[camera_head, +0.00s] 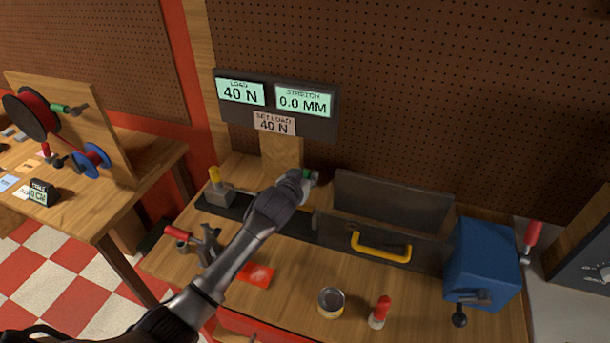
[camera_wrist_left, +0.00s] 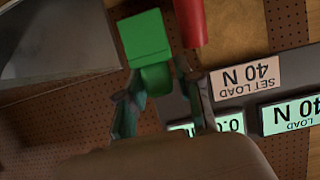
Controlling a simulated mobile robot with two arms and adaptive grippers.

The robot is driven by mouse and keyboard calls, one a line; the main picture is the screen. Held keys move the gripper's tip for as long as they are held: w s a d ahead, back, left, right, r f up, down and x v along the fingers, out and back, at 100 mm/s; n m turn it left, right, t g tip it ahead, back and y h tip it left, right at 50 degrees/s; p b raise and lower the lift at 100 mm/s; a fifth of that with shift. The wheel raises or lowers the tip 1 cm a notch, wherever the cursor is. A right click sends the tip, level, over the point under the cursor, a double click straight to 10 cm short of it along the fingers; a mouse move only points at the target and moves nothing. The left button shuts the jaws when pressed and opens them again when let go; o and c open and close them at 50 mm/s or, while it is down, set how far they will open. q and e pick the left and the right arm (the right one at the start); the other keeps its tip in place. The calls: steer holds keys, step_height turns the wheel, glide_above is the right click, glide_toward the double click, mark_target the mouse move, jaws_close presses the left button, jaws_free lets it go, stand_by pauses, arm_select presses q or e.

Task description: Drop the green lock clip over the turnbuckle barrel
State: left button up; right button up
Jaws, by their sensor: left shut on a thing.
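The green lock clip (camera_wrist_left: 147,40) is in the fingers of my left gripper (camera_wrist_left: 158,82), a square green block with a narrower part between the fingertips. In the head view the left gripper (camera_head: 305,180) is above the back of the bench, below the readout, and only a little of the clip (camera_head: 308,173) shows past it. A red cylinder (camera_wrist_left: 190,20) shows right beside the clip in the left wrist view; I cannot tell whether it is the turnbuckle barrel or whether they touch. I cannot pick out the barrel in the head view. My right gripper is not in view.
The readout (camera_head: 276,110) shows load 40 N and stretch 0.0 mm. A dark guard with a yellow handle (camera_head: 381,247) stands right of the gripper, with a blue box (camera_head: 482,263) beyond. A can (camera_head: 331,302), a red-capped bottle (camera_head: 379,312) and a red packet (camera_head: 257,275) lie in front.

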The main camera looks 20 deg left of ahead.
mark_target(306, 205)
arm_select(q)
steer(key=shift+f, duration=0.6)
steer(key=shift+s+f+b, duration=0.1)
steer(key=shift+f+b, duration=0.2)
steer(key=shift+b, duration=0.15)
steer(key=shift+f+b, duration=1.1)
steer(key=shift+f, duration=0.6)
steer(key=shift+f+b, duration=0.8)
steer(key=shift+f, duration=0.65)
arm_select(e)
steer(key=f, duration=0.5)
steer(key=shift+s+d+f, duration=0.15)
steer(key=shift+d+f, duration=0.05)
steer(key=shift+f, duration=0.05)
arm_select(q)
steer(key=shift+f, duration=0.2)
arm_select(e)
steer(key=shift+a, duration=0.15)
arm_select(q)
steer(key=o, duration=0.9)
steer(key=shift+o, duration=1.4)
steer(key=shift+d, duration=0.1)
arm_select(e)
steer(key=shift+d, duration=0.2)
